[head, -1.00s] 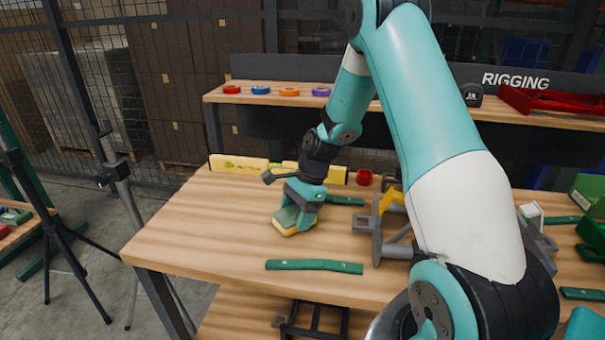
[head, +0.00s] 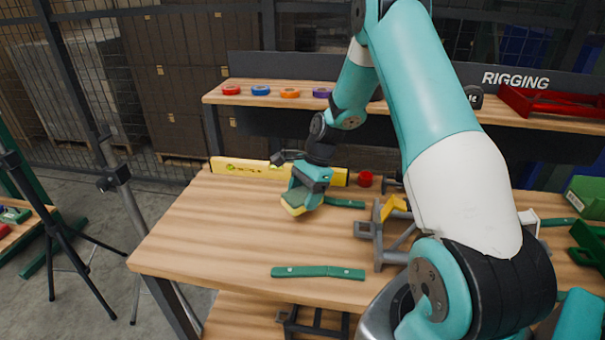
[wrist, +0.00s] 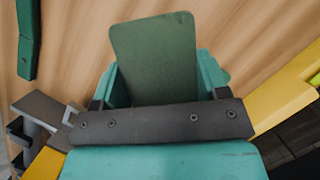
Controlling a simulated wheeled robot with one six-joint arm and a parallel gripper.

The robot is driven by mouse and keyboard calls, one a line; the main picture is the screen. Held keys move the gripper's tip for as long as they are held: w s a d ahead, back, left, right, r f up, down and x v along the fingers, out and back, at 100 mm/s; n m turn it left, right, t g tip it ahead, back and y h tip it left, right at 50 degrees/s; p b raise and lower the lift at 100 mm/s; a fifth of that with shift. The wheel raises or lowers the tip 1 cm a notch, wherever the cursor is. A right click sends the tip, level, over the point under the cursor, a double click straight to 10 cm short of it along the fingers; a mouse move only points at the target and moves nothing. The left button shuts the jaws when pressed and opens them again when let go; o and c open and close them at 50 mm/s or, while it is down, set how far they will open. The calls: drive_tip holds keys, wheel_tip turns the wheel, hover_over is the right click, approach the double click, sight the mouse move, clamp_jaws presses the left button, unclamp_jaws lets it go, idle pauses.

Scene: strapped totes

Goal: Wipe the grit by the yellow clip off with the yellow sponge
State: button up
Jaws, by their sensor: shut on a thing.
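My gripper (head: 305,190) is shut on the yellow sponge (head: 292,209), which has a green top face. It holds the sponge tilted, seemingly a little above the wooden bench. In the wrist view the sponge's green face (wrist: 155,58) stands between the jaws and hides its yellow side. The yellow clip (head: 394,207) sits on a grey bracket frame to the right of my gripper. A yellow piece at the lower left of the wrist view (wrist: 45,165) looks like the clip. I cannot make out any grit near the clip; my arm covers part of that area.
A green strap (head: 318,272) lies at the bench's front, and another (head: 344,203) lies just right of the sponge. A yellow level (head: 240,166) and a red tape roll (head: 365,179) stand at the back. The bench's left part (head: 215,235) is clear.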

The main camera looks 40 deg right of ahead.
drive_tip(key=shift+a+r+p, duration=0.1)
drive_tip(key=shift+r+p, duration=1.55)
drive_tip(key=shift+r, duration=0.35)
